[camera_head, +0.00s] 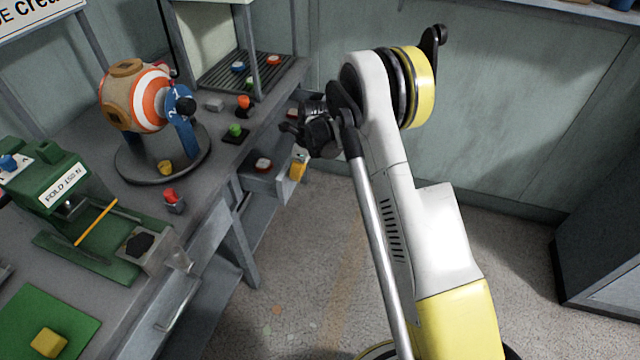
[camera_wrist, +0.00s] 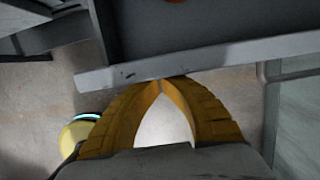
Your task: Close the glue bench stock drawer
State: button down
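The stock drawer (camera_head: 254,183) is a grey drawer under the bench. My gripper (camera_head: 298,172) has yellow fingers and is at the drawer's outer right end. In the wrist view, the yellow fingers (camera_wrist: 165,82) meet at their tips, with an empty gap behind them. The tips are at the grey edge of the drawer front (camera_wrist: 225,58); whether they touch it I cannot tell. Part of the drawer is hidden by the bench.
The grey bench (camera_head: 225,165) carries a striped ball (camera_head: 140,95) on a round stand, a green press (camera_head: 60,185) and several small coloured pieces. A shelf frame (camera_head: 255,50) stands at the back. The floor (camera_head: 320,230) beside the bench is clear. A dark cabinet (camera_head: 600,240) stands at right.

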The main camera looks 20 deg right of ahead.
jog(key=w+a, duration=0.2)
jog(key=a, duration=0.1)
jog(key=w+a, duration=0.3)
jog(key=a, duration=0.1)
jog(key=w+a, duration=0.3)
jog(key=shift+a, duration=0.25)
